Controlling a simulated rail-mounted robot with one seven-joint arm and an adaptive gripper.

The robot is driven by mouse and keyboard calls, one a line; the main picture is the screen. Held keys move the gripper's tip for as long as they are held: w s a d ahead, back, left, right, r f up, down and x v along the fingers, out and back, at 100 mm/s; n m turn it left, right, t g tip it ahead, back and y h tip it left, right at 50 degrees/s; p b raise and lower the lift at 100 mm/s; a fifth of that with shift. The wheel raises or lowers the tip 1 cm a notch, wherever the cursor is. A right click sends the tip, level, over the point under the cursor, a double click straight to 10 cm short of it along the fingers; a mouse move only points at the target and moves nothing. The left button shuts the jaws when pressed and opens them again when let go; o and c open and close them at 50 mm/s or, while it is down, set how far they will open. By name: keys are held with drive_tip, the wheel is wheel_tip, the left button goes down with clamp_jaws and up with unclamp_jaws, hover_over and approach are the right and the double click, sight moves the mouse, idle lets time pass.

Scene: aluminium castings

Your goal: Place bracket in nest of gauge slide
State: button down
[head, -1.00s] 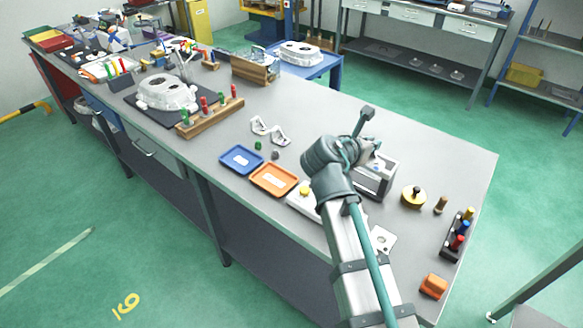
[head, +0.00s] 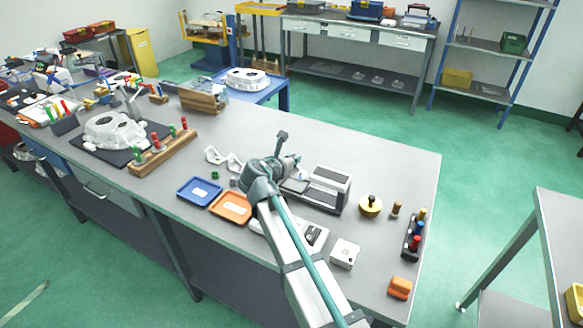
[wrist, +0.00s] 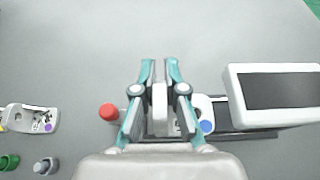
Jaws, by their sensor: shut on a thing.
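My gripper (wrist: 160,70) is shut on a pale bracket (wrist: 160,108), seen nearly edge-on between the fingers in the wrist view. A white part with a blue spot (wrist: 207,126) shows just right of the fingers; I cannot tell whether it belongs to the bracket. The gauge slide (head: 330,186) is a grey unit on the bench, just right of my gripper in the head view. In the wrist view its body with a dark top (wrist: 282,90) is at the right, and a red knob (wrist: 109,112) is left of the fingers. The nest is hidden by my gripper.
Two loose brackets (head: 214,155) lie left of my gripper, near a blue tray (head: 199,192) and an orange tray (head: 231,207). A brass knobbed disc (head: 370,206) and a rack of coloured pins (head: 412,240) stand right. The bench behind the gauge is clear.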

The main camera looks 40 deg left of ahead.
drive_tip(key=shift+w+a+f, duration=0.3)
drive_tip(key=shift+a+f, duration=0.05)
drive_tip(key=shift+f, duration=0.15)
drive_tip(key=shift+w+a+f, duration=0.3)
drive_tip(key=shift+f, duration=0.2)
drive_tip(key=shift+f+p, duration=0.5)
drive_tip(key=shift+f, duration=1.2)
drive_tip(key=shift+f, duration=0.15)
drive_tip(key=c, duration=1.2)
unclamp_jaws()
drive_tip(key=shift+c, duration=0.2)
drive_tip(key=shift+r, duration=0.2)
drive_tip(key=b+v, duration=0.1)
drive_tip(key=v, duration=1.1)
drive_tip(key=shift+b, duration=0.3)
drive_tip(key=shift+w+f, duration=0.1)
